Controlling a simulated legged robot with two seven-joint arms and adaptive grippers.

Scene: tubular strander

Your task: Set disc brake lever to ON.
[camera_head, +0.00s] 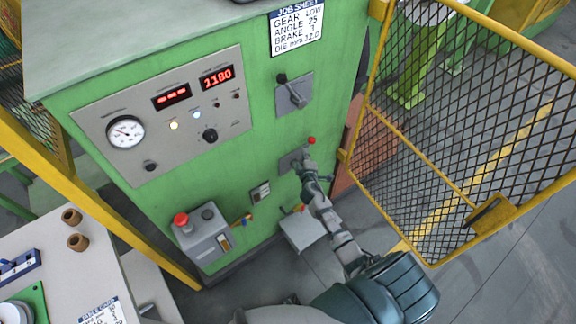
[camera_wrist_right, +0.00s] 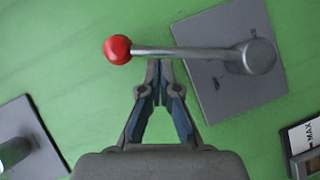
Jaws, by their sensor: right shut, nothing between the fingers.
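A lever with a red ball knob (camera_head: 311,140) is on the green cabinet's front, over a small grey plate (camera_head: 287,163). In the right wrist view its metal rod (camera_wrist_right: 190,52) runs sideways from the red knob at left to a round pivot on the grey plate (camera_wrist_right: 222,95) at right. My right gripper (camera_head: 307,160) is in front of the plate and hides part of the lever in the head view. In the wrist view the right gripper (camera_wrist_right: 160,68) is shut and empty, fingertips at the rod's lower edge near the knob; contact cannot be told. My left gripper is out of view.
Above is another lever with a black knob (camera_head: 282,78) on its own plate. A control panel (camera_head: 165,115) with gauge and displays is to the left. A grey box with a red button (camera_head: 181,219) sits lower left. A yellow mesh gate (camera_head: 460,120) stands close on the right.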

